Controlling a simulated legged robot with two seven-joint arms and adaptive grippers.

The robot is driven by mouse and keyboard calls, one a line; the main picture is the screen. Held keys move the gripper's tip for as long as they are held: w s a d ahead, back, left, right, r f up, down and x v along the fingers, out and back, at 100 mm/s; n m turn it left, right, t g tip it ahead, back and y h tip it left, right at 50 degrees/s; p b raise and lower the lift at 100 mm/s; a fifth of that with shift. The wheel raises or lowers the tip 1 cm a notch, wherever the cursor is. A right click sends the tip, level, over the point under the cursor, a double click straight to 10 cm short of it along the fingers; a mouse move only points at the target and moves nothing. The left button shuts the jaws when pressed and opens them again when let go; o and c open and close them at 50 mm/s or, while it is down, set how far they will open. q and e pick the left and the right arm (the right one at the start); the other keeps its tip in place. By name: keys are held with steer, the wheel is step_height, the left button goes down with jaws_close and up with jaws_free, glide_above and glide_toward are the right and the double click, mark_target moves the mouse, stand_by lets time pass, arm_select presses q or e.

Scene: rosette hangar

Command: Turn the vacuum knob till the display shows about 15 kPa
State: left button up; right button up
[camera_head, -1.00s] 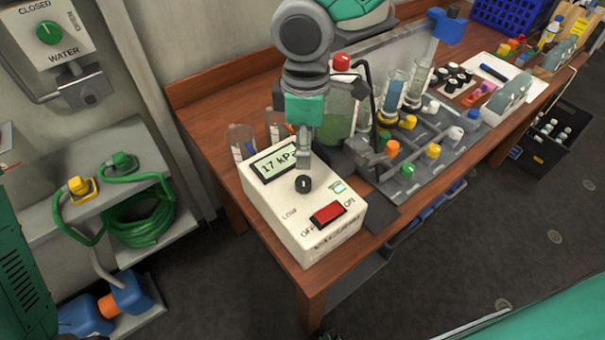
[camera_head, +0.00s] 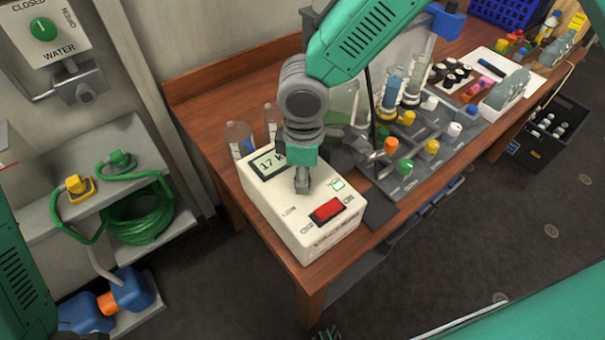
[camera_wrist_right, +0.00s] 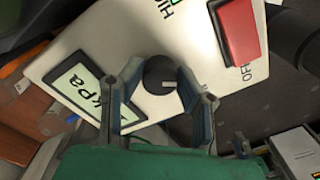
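The vacuum box (camera_head: 290,228) is white and stands at the near left end of the wooden bench. Its display (camera_head: 270,163) reads 17, with the unit partly hidden by my right gripper (camera_head: 302,188). This gripper points down over the dark round knob and hides it in the head view. In the right wrist view the knob (camera_wrist_right: 160,75) sits between the two fingers, with narrow gaps beside it, so the fingers look open around it. That view shows "kPa" on the display (camera_wrist_right: 82,95), the digits hidden. I cannot make out my left gripper.
A red switch (camera_head: 327,210) and a small lit green button (camera_head: 338,184) are on the box near the knob. Bottles (camera_head: 240,140) stand behind the box. A grey rack with coloured caps (camera_head: 405,167) stands to the right.

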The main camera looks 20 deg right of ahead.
jaws_close()
steer(key=shift+c, duration=1.2)
jaws_free()
steer(key=shift+w+m, duration=0.1)
steer(key=shift+m, duration=0.6)
jaws_close()
steer(key=o, duration=1.1)
jaws_free()
steer(key=shift+r, duration=0.5)
steer(key=r, duration=1.1)
steer(key=shift+w, duration=0.2)
